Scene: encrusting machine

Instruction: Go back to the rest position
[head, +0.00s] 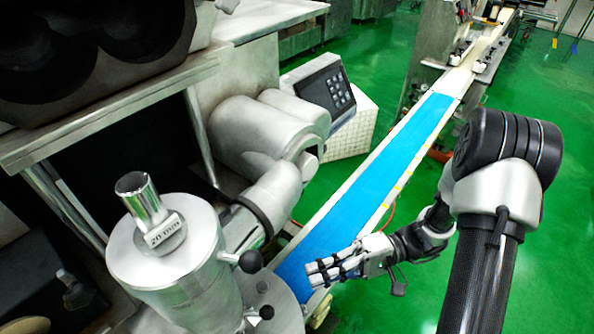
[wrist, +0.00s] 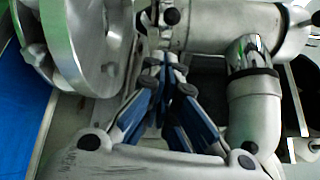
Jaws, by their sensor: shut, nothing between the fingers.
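My gripper (head: 309,272) is at the near end of the blue conveyor belt (head: 370,190) in the head view, over its lower right part. Its fingers point left toward the silver machine head (head: 170,255). In the wrist view my gripper (wrist: 166,62) has its blue-lined fingers brought together at the tips, with nothing between them. Silver machine parts lie beyond the fingertips. I cannot tell the exact gap between the fingertips and the machine.
A control panel with a keypad (head: 325,90) stands left of the belt. A metal table (head: 110,110) is at the left. A round metal disc (wrist: 85,45) is left of my fingers in the wrist view. Green floor (head: 540,240) is open to the right.

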